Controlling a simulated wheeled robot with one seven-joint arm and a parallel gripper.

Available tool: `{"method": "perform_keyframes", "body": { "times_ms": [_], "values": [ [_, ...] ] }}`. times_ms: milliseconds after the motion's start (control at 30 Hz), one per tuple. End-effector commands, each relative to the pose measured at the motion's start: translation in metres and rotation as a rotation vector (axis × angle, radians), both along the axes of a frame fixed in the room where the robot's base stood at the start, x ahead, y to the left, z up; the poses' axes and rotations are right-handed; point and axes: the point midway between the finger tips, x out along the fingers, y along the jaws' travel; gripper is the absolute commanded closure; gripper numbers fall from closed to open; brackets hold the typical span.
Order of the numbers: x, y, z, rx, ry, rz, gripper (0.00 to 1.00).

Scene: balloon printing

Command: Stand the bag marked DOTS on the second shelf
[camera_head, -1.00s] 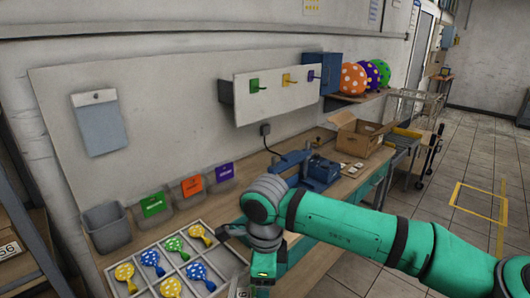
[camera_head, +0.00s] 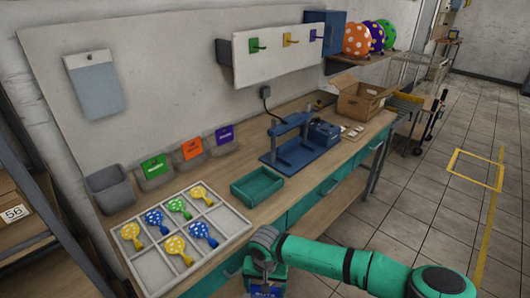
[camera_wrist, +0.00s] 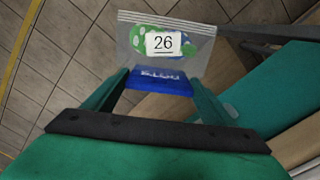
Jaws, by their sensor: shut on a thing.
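My gripper (camera_wrist: 163,88) is shut on the blue header (camera_wrist: 162,79) of a clear bag (camera_wrist: 142,50). The header's lettering is upside down in the wrist view and reads DOTS. Green and blue dotted balloons show inside the bag, with a white label 26 over them. In the head view my gripper (camera_head: 264,284) is at the bottom edge, in front of the workbench, and the bag is mostly cut off. A wooden shelf (camera_head: 333,226) lies under the bench top; I cannot tell whether it is the second shelf.
A divided tray (camera_head: 205,192) of dotted balloons and an empty green tray (camera_head: 257,187) stand on the bench (camera_head: 232,168). A rack with a carton marked 56 (camera_head: 14,214) stands at the left. The tiled floor (camera_head: 430,215) at the right is open.

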Motion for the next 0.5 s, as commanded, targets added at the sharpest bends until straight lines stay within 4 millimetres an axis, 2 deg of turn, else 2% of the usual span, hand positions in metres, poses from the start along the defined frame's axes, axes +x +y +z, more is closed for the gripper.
{"method": "perform_keyframes", "body": {
  "times_ms": [33,233,500],
  "values": [
    [-0.002,0.001,-0.008,0.001,0.002,0.041,0.54],
    [-0.003,0.001,-0.030,-0.001,0.002,0.138,0.54],
    [0.016,0.003,-0.069,-0.003,0.004,0.148,0.54]
  ]
}}
